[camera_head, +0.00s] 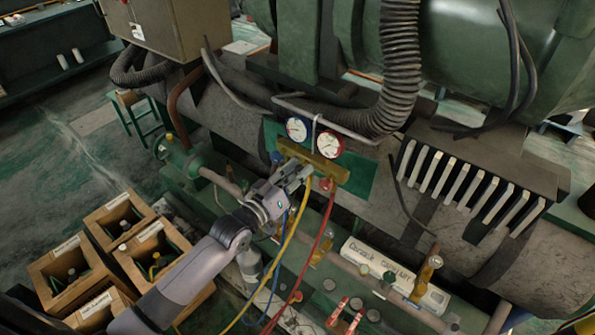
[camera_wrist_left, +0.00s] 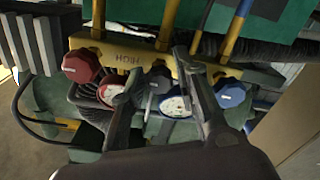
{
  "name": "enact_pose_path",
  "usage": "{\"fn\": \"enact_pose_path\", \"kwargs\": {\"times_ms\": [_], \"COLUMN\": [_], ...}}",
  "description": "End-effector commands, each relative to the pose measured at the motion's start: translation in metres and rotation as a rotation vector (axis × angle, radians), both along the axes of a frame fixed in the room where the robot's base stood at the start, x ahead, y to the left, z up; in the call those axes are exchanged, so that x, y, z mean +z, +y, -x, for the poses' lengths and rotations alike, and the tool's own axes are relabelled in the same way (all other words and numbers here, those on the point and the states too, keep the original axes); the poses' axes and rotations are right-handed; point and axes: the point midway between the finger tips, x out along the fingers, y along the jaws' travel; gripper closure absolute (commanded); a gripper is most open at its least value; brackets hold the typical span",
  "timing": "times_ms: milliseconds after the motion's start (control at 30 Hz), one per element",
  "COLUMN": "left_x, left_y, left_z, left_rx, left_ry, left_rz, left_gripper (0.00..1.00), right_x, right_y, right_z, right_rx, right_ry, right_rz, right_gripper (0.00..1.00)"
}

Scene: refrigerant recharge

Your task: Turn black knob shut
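The brass manifold (camera_head: 325,165) is fixed on the green panel, and it also shows in the left wrist view (camera_wrist_left: 110,47). The black knob (camera_wrist_left: 158,80) sits on it between the red knob (camera_wrist_left: 82,66) and the blue knob (camera_wrist_left: 229,93). My left gripper (camera_head: 305,172) is at the middle of the manifold. In the left wrist view its fingers (camera_wrist_left: 158,75) stand on either side of the black knob with a gap between them. In the head view the gripper hides the black knob. My right gripper is not in view.
A blue gauge (camera_head: 297,129) and a red gauge (camera_head: 330,146) stand above the manifold. A yellow hose (camera_head: 285,245), a red hose (camera_head: 315,255) and a blue hose hang below it. Wooden crates (camera_head: 70,272) with bottles stand at lower left. A thick corrugated hose (camera_head: 400,65) hangs nearby.

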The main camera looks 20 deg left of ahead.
Motion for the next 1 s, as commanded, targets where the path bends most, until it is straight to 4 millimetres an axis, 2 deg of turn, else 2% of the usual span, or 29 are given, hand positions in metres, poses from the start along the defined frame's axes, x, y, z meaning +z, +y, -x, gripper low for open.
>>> {"fn": "enact_pose_path", "kwargs": {"times_ms": [133,433,567,1000], "left_x": [0.001,0.001,0.001,0.0], "left_y": [0.0,0.0,0.003,0.031], "left_z": [0.0,0.0,0.008,0.085], "left_rx": [0.0,0.0,0.001,0.0], "left_ry": [-0.002,-0.003,-0.001,0.0], "left_rz": [0.001,0.002,0.002,0.0], "left_gripper": [0.59,0.59,0.59,0.59], "right_x": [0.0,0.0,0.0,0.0], "right_y": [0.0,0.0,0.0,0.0], "right_z": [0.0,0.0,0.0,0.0], "right_rx": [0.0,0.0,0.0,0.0], "right_ry": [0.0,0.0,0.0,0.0], "right_rz": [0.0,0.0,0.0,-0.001], "right_gripper": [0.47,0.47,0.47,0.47]}}
